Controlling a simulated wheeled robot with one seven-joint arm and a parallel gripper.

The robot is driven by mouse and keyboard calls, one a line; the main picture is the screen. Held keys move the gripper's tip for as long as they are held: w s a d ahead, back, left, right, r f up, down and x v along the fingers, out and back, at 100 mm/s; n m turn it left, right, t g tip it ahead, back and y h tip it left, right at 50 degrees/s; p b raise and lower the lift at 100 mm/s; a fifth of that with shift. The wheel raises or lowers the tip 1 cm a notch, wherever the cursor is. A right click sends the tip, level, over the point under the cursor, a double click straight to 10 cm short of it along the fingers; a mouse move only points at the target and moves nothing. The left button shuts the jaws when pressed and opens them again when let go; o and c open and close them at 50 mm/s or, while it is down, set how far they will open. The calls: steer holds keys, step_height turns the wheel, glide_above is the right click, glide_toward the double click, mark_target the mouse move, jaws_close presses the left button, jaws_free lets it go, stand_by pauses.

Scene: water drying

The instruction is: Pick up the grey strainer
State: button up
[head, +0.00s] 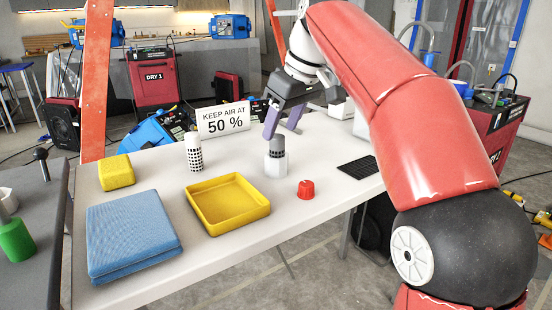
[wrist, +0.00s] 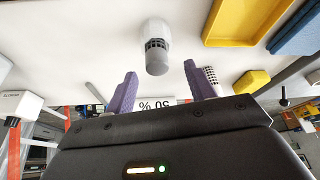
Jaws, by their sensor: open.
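The grey strainer (head: 277,146) stands upright in a white, partly see-through cup (head: 275,166) on the white table, right of the yellow tray. In the wrist view, the strainer (wrist: 157,62) shows a grey end and a dark slotted band, with the white cup (wrist: 156,28) around its other end. My gripper (head: 281,132) is open and empty, with its purple fingers just above the strainer in the head view. In the wrist view, the strainer lies ahead of the gap between the fingertips of my gripper (wrist: 160,70). I see no contact.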

mark_target(279, 136)
steer(key=x, duration=0.4)
steer(key=shift+d+b, duration=0.3)
steer(key=shift+b, duration=0.1)
steer(key=c, duration=1.1)
steer(key=shift+c, duration=0.2)
steer(key=shift+r, duration=0.2)
